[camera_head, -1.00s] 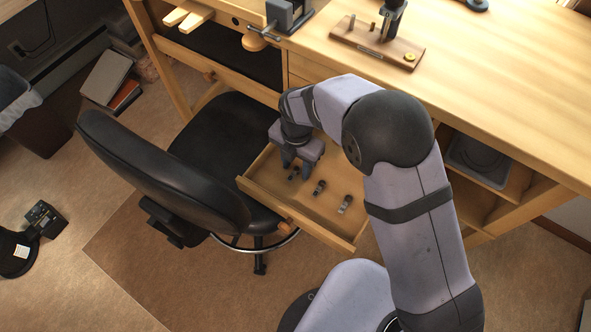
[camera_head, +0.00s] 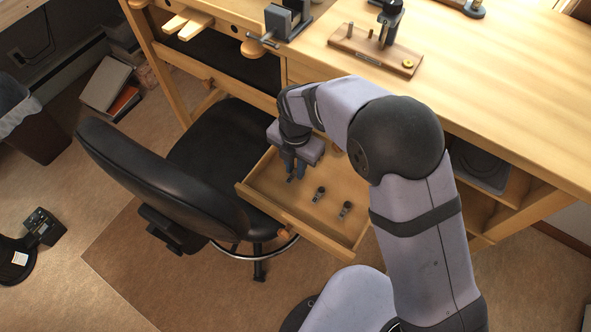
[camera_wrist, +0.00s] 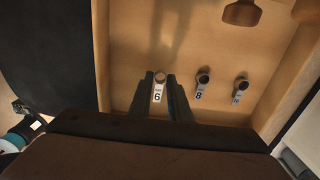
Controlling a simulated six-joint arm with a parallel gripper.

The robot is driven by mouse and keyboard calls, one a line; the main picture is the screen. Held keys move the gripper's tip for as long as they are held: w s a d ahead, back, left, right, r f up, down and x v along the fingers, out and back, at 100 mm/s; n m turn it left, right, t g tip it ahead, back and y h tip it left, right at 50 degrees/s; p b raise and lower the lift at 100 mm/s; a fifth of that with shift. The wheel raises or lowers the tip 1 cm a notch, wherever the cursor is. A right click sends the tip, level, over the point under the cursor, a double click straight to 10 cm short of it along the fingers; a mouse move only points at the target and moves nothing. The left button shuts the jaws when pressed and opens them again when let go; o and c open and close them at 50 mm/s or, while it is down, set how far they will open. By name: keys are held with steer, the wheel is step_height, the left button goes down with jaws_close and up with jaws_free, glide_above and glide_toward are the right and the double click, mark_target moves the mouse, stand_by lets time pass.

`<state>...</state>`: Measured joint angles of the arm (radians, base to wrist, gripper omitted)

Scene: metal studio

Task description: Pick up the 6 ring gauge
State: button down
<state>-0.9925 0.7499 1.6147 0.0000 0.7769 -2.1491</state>
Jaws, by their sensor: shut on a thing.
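The 6 ring gauge (camera_wrist: 158,90) is a small ring on a pale tag marked 6. In the wrist view it stands between my two fingers, which are shut on it. In the head view my gripper (camera_head: 294,175) points down into the left end of the open drawer, and the gauge (camera_head: 290,180) shows only as a small dark bit at the fingertips. The 8 gauge (camera_wrist: 201,84) is right of my fingers, apart from them, with a third gauge (camera_wrist: 240,90) beyond it. Whether the 6 gauge touches the drawer floor is hard to tell.
The wooden drawer (camera_head: 270,212) has low walls close around my gripper. A black chair (camera_head: 215,150) stands against its left side. The workbench top (camera_head: 490,70) is above, with a wooden stand (camera_head: 350,42) on it. The drawer floor has free room around the other gauges.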

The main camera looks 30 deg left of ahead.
step_height(320, 180, up, 15)
steer(key=shift+r, duration=0.2)
stand_by(0.3)
